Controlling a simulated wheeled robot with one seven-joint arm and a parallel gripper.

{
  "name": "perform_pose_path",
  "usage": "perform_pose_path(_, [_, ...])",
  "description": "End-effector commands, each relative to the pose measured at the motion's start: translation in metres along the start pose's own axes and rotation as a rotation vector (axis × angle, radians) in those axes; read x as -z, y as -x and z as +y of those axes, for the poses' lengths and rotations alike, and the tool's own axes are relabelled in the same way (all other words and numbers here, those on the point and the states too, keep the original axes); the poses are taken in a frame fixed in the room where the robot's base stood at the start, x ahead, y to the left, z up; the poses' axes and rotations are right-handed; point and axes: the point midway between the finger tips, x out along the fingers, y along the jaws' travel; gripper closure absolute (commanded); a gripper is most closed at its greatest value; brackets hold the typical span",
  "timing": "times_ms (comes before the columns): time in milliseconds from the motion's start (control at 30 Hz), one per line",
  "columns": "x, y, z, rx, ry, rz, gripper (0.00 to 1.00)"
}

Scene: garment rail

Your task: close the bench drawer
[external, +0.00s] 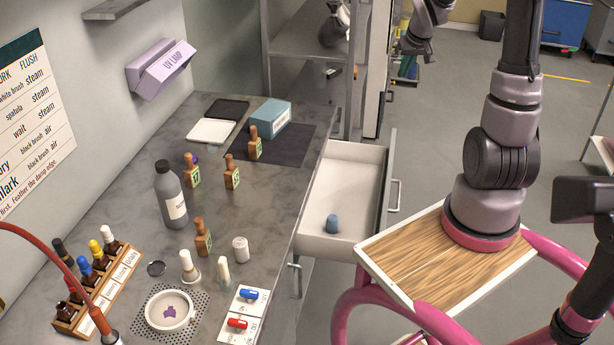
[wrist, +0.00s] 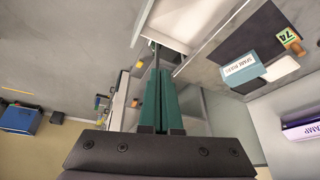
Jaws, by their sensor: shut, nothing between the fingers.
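The bench drawer (external: 350,180) is pulled out from the right side of the grey bench, with its pale inside showing. Its front has a metal handle (external: 395,195). A small blue-grey piece (external: 332,224) stands inside near the drawer's near end. My gripper shows in the wrist view with its green fingers (wrist: 161,75) together and empty. Part of the open drawer shows beyond the fingertips at the top of that view (wrist: 182,28). In the external view my wrist hangs at the top, beyond the drawer's far end and apart from it; the fingertips are hard to make out there.
The bench top (external: 130,250) carries a grey bottle (external: 171,195), wooden tagged pieces, a blue box (external: 270,113) and a rack of small bottles (external: 98,285). A metal shelf unit (external: 305,60) stands behind the drawer.

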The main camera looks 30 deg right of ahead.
Motion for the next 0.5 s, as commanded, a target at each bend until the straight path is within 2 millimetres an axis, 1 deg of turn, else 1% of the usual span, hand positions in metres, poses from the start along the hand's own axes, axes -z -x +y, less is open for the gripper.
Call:
perform_pose_path(33, [0.002,-0.027,0.015,0.000,-0.009,-0.021,1.00])
perform_pose_path(133, [0.006,-0.074,0.041,0.010,-0.018,-0.038,1.00])
perform_pose_path(167, [0.006,-0.087,0.048,0.016,-0.021,-0.042,1.00])
perform_pose_path(200, [0.005,-0.106,0.058,0.025,-0.028,-0.047,1.00])
perform_pose_path(267, [0.003,-0.134,0.072,0.042,-0.039,-0.050,1.00])
perform_pose_path(300, [0.000,-0.152,0.082,0.055,-0.049,-0.052,1.00])
perform_pose_path(367, [-0.005,-0.179,0.096,0.077,-0.067,-0.051,1.00])
perform_pose_path(400, [-0.009,-0.197,0.105,0.092,-0.081,-0.050,1.00])
perform_pose_path(467, [-0.016,-0.223,0.118,0.117,-0.104,-0.041,1.00])
perform_pose_path(500, [-0.022,-0.239,0.126,0.135,-0.123,-0.035,1.00])
